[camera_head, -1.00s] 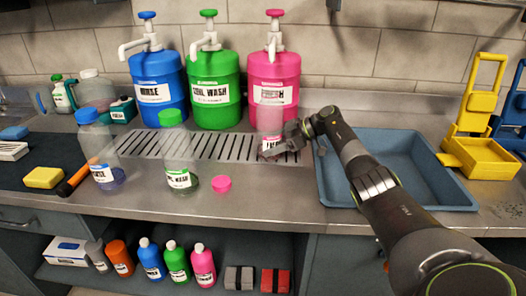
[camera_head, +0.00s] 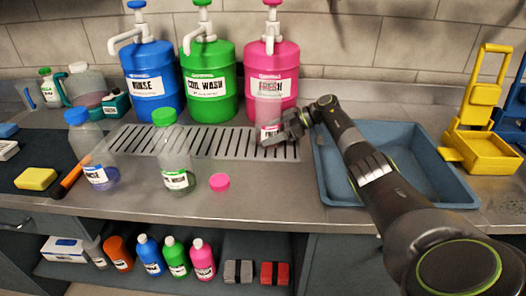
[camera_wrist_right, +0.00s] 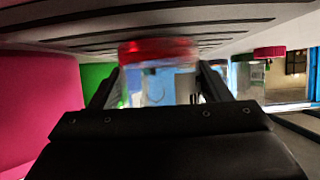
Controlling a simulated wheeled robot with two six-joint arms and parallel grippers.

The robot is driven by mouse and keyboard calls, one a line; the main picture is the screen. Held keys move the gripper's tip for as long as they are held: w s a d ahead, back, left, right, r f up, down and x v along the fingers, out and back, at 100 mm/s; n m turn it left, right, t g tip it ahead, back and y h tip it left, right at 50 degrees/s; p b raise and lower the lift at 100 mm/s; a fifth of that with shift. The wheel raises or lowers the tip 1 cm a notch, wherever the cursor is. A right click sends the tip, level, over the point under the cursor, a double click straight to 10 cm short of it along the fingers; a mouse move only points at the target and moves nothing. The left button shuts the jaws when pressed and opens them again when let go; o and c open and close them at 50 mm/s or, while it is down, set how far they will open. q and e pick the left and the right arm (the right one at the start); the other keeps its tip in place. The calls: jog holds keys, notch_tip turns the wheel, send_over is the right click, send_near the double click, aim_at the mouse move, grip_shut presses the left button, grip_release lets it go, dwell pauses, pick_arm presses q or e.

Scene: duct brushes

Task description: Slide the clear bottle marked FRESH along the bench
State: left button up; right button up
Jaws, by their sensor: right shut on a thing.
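The clear bottle marked FRESH (camera_head: 268,108) is upright on or just above the slotted drain grate, in front of the pink jug. Its white label shows low on it, and there is a little pink at its base. My right gripper (camera_head: 284,134) reaches it from the right and is shut on its lower part. In the right wrist view the clear bottle (camera_wrist_right: 160,78) is between the two fingers, with the pink-red end toward the grate. Whether its base touches the grate cannot be told. My left gripper is not in view.
Blue, green and pink (camera_head: 272,62) pump jugs stand behind. Two clear bottles, blue-capped (camera_head: 84,140) and green-capped (camera_head: 172,150), stand to the left. A pink cap (camera_head: 219,182) lies in front of the grate (camera_head: 225,143). A blue-grey basin (camera_head: 440,182) is right, under my arm.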

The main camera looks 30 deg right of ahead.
jog(key=shift+s, duration=0.1)
jog(key=o, duration=0.9)
jog(key=shift+o, duration=0.2)
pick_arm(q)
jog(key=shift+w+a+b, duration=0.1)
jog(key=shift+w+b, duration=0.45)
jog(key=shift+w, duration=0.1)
pick_arm(e)
jog(key=v, duration=1.7)
jog(key=shift+d, duration=0.15)
jog(key=shift+s+r, duration=0.1)
jog(key=shift+r, duration=0.05)
